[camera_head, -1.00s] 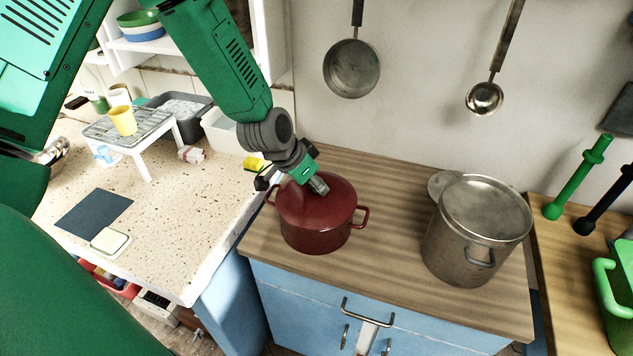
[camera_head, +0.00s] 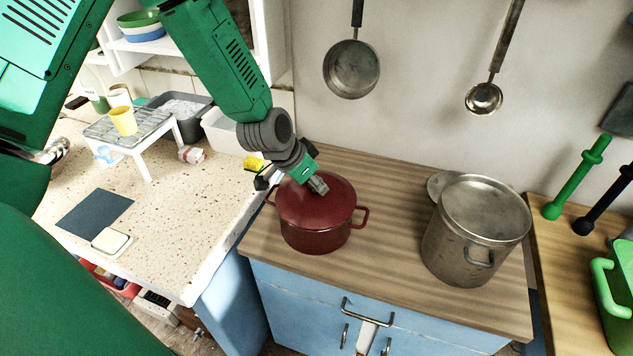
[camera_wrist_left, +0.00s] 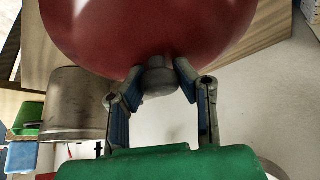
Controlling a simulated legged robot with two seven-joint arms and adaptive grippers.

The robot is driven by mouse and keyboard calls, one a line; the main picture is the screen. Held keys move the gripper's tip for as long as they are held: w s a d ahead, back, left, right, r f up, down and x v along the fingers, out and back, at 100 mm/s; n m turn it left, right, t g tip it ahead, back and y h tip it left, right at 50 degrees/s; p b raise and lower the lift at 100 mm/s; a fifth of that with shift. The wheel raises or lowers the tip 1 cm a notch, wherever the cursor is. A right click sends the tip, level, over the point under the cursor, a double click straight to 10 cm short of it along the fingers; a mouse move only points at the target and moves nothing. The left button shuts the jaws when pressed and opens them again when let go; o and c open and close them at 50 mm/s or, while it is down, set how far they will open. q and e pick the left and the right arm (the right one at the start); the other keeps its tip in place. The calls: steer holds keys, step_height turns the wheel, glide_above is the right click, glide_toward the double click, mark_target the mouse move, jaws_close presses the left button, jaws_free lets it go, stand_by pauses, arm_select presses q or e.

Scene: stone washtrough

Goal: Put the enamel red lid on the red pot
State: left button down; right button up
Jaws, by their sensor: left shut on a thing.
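The red pot (camera_head: 316,238) stands on the wooden counter, with a side handle on each side. The enamel red lid (camera_head: 335,203) lies over the pot's mouth and looks about level; I cannot tell whether its rim touches all round. My left gripper (camera_head: 318,184) reaches down from the upper left and is shut on the lid's knob. In the left wrist view, the two fingers (camera_wrist_left: 158,88) close on the grey knob (camera_wrist_left: 158,78) under the red lid surface (camera_wrist_left: 150,30). My right gripper does not show.
A large steel pot (camera_head: 462,245) with a lid stands to the right on the wooden counter (camera_head: 390,265). A pan (camera_head: 352,70) and a ladle (camera_head: 484,98) hang on the wall behind. A speckled worktop (camera_head: 170,210) with a small rack (camera_head: 130,130) is at left.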

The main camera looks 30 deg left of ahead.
arm_select(q)
steer(key=shift+f, duration=0.15)
stand_by(0.4)
steer(key=c, duration=0.7)
jaws_free()
steer(key=shift+r+p, duration=3.05)
steer(key=shift+r, duration=0.5)
steer(key=shift+f, duration=0.1)
